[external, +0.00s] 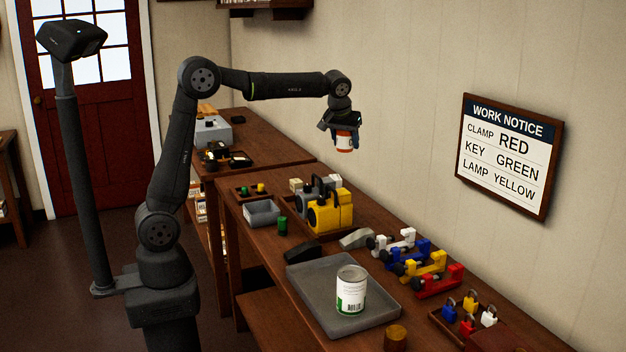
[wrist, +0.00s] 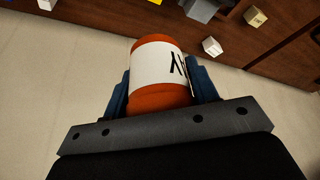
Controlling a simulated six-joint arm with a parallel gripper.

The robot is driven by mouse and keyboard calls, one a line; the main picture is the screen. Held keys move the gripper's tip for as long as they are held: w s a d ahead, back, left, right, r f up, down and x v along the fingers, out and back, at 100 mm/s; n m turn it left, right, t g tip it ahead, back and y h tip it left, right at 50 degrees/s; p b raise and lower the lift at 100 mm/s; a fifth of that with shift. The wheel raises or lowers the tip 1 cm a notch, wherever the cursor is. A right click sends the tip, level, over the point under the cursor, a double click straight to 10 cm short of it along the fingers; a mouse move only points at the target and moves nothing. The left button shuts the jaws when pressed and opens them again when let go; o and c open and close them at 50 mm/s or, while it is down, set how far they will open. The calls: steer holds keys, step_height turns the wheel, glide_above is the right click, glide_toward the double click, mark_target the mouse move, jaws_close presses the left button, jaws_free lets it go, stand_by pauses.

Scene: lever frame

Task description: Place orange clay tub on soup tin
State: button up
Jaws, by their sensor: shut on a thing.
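The orange clay tub (external: 344,142) has a white label and is held in the air by my gripper (external: 343,132), well above the bench. In the wrist view the tub (wrist: 158,68) sits between the two blue fingers of my gripper (wrist: 160,88), which are shut on its sides. The soup tin (external: 351,290) is white and green with a metal top and stands upright in the grey tray (external: 312,283). The tub is above and behind the tin, far apart from it. The tin does not show in the wrist view.
Blue, yellow, red and white clamps (external: 420,262) line the bench right of the tray. Yellow and grey lamps (external: 330,212) stand behind it. A box of coloured padlocks (external: 470,316) and a brown cylinder (external: 396,337) are near the front. A notice (external: 509,154) hangs on the wall.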

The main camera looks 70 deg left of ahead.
steer(key=s+d+m+h, duration=0.1)
steer(key=s+d+m, duration=0.25)
steer(key=d, duration=1.35)
steer(key=s+d+m+t+h, duration=0.1)
steer(key=s+d+m+h, duration=0.4)
steer(key=s+d, duration=2.2)
steer(key=m+y, duration=0.2)
glide_above(361, 272)
steer(key=s, duration=0.2)
steer(key=shift+n, duration=0.25)
step_height(361, 272, down, 13)
steer(key=shift+w+a+r, duration=0.1)
steer(key=shift+a+r, duration=0.05)
steer(key=shift+r, duration=0.05)
steer(key=shift+w+a+f, duration=0.1)
steer(key=shift+w+f, duration=0.05)
steer(key=shift+f, duration=1.95)
steer(key=shift+f, duration=0.1)
